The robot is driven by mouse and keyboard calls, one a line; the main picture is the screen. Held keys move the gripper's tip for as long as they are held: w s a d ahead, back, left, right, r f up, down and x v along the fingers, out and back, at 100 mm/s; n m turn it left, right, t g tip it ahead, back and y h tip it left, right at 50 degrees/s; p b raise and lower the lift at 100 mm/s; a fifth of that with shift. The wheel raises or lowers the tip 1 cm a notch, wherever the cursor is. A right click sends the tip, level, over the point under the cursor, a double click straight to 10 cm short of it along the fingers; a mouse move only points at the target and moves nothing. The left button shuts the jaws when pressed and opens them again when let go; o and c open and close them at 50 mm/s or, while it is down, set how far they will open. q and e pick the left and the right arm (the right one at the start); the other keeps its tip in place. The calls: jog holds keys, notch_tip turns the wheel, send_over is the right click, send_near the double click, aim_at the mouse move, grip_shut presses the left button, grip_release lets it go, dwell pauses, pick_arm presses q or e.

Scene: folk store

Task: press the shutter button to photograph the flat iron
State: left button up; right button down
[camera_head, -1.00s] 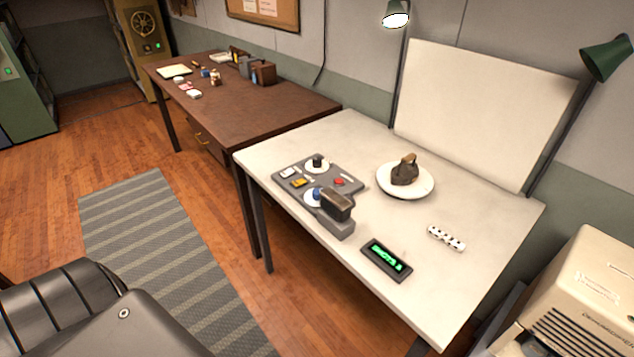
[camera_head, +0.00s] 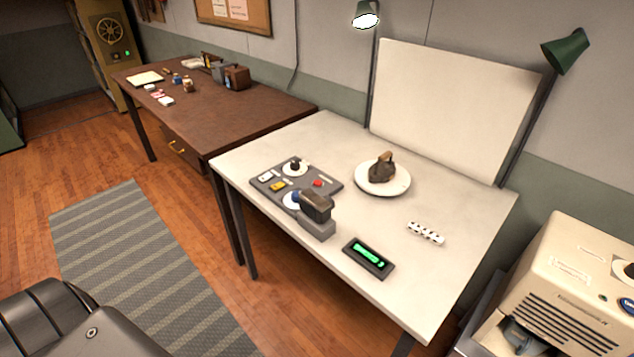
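The flat iron (camera_head: 382,168) is dark with a brown handle and sits on a round white plate (camera_head: 361,187) on the white table. A grey control panel (camera_head: 268,193) lies on the table to the left of the plate. It carries a red button (camera_head: 318,183), a yellow switch (camera_head: 278,186), a black knob (camera_head: 295,165) and a blue knob (camera_head: 296,197) on white dials. I cannot read which control is the shutter. A dark camera-like device (camera_head: 316,204) stands at the panel's front right corner. Neither of my grippers is in view.
A small display (camera_head: 369,258) with a green bar lies near the table's front edge. A white strip with dark dots (camera_head: 426,233) lies to its right. A white backdrop board (camera_head: 450,110) stands behind. A beige dehumidifier (camera_head: 570,290) stands at right, a brown desk (camera_head: 230,113) at left.

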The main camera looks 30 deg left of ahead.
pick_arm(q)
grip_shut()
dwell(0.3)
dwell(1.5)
